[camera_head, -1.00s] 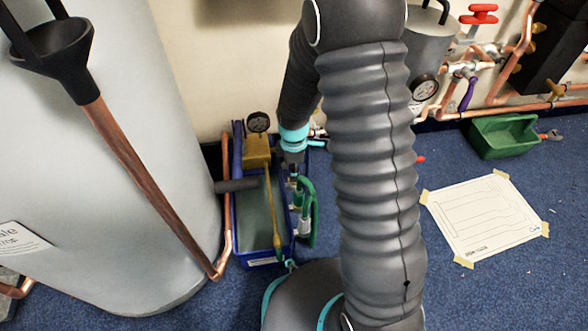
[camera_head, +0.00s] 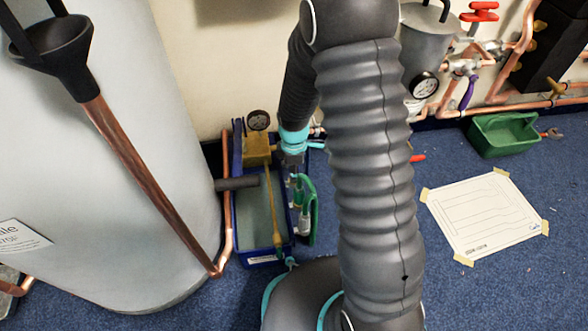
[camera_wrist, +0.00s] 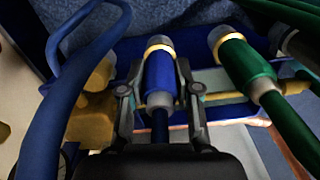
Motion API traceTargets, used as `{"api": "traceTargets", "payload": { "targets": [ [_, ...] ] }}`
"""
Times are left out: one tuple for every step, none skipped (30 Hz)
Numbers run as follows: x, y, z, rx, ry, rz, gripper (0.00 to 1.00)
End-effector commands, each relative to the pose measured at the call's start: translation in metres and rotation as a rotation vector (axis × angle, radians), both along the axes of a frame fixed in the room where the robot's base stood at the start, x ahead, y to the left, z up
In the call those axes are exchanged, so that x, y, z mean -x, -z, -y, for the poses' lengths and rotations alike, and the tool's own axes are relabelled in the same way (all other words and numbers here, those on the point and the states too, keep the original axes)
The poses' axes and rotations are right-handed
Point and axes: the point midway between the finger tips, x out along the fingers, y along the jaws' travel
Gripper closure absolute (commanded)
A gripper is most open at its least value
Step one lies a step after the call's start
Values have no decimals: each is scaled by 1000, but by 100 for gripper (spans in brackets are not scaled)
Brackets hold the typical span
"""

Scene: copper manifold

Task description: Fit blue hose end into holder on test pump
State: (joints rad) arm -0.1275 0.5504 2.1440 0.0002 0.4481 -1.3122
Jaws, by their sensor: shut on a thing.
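The blue hose end (camera_wrist: 160,82), with a gold ring and grey tip, is between the two fingers of my gripper (camera_wrist: 155,90) in the wrist view. The fingers are shut on it, and its grey tip points away from my wrist. The test pump (camera_head: 235,222) is a blue tub with a brass block and gauge in the head view. My gripper (camera_head: 293,166) is at its right side, partly hidden by my wrist. A pump wall lies beyond the tip in the wrist view. I cannot tell the holder apart or whether the hose end sits in it.
A green hose end (camera_wrist: 234,60) is right of the blue one. A thick blue hose (camera_wrist: 62,100) loops at left. The white cylinder (camera_head: 150,200) and copper pipe (camera_head: 140,165) stand left of the pump. A green crate (camera_head: 503,151) and taped sheet (camera_head: 483,216) are at right.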

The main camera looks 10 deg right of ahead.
Motion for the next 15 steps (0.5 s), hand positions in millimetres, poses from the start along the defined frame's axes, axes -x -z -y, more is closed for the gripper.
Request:
{"api": "traceTargets", "payload": {
  "targets": [
    [0, 0, 0, 0, 0, 0, 100],
    [0, 1, 0, 0, 0, 0, 100],
    [0, 1, 0, 0, 0, 0, 100],
    [0, 1, 0, 0, 0, 0, 100],
    [0, 1, 0, 0, 0, 0, 100],
    [0, 1, 0, 0, 0, 0, 100],
    [0, 1, 0, 0, 0, 0, 100],
    [0, 1, 0, 0, 0, 0, 100],
    [0, 0, 0, 0, 0, 0, 58],
    [0, 0, 0, 0, 0, 0, 51],
    [0, 0, 0, 0, 0, 0, 43],
    [0, 0, 0, 0, 0, 0, 39],
    [0, 0, 0, 0, 0, 0, 39],
    [0, 1, 0, 0, 0, 0, 39],
    [0, 1, 0, 0, 0, 0, 39]
  ]
}}
